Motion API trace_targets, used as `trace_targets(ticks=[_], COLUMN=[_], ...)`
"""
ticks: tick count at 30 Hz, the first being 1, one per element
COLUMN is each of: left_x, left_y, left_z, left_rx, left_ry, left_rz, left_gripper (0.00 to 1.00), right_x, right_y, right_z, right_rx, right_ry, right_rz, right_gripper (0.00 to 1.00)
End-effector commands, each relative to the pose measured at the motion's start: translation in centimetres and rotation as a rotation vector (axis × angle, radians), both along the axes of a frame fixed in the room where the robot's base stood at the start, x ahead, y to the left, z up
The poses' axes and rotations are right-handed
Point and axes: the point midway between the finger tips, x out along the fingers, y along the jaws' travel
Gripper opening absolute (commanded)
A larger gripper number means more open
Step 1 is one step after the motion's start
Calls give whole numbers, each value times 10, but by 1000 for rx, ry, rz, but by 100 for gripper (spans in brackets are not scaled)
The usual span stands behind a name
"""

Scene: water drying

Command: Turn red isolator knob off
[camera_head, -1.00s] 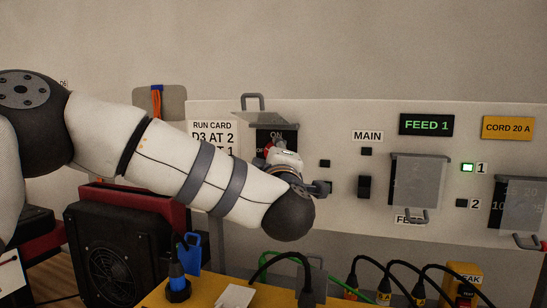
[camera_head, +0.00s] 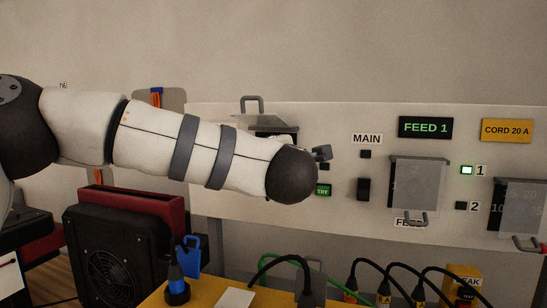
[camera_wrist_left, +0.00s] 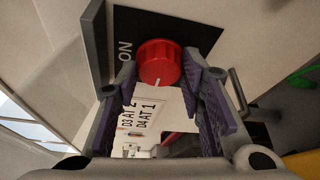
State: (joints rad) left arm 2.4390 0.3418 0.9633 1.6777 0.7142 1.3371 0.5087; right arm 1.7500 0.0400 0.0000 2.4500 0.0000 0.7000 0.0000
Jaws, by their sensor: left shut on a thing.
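The red isolator knob (camera_wrist_left: 158,62) shows in the left wrist view on a black plate (camera_wrist_left: 190,30) with the word ON at its left. A white line on the knob points down the picture, towards the run card, and not at the word ON. My left gripper (camera_wrist_left: 160,70) has its purple-padded fingers on both sides of the knob and is shut on it. My right gripper is not in view.
A raised clear cover (camera_head: 266,122) stands above the knob's place. A green TRY button (camera_head: 323,190), the MAIN switch (camera_head: 363,189) and another covered switch (camera_head: 418,185) are to the right. Plugs and cables (camera_head: 383,292) lie below. A black fan box (camera_head: 105,255) stands lower left.

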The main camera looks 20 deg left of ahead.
Motion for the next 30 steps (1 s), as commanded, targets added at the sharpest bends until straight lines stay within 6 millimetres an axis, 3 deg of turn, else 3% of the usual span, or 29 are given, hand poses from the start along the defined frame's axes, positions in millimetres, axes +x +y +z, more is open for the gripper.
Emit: trace_targets(ticks=[12, 13, 15, 16, 25, 30], left_x=[0, 0, 0, 0, -2, -34], left_y=[0, 0, 0, 0, -1, -13], left_z=[0, 0, 0, 0, 0, 4], left_rx=[-9, -9, -9, -8, -7, -4], left_ry=[1, 1, 0, 0, 0, -2], left_rz=[-1, -1, -1, -1, -1, -6], left_gripper=[8, 38, 54, 56, 56, 56], right_x=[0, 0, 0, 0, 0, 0], right_y=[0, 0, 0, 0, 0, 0], right_z=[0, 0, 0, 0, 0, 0], right_rx=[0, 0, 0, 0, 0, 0], right_ry=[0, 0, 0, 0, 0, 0], right_rz=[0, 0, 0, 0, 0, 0], right_gripper=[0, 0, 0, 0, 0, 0])
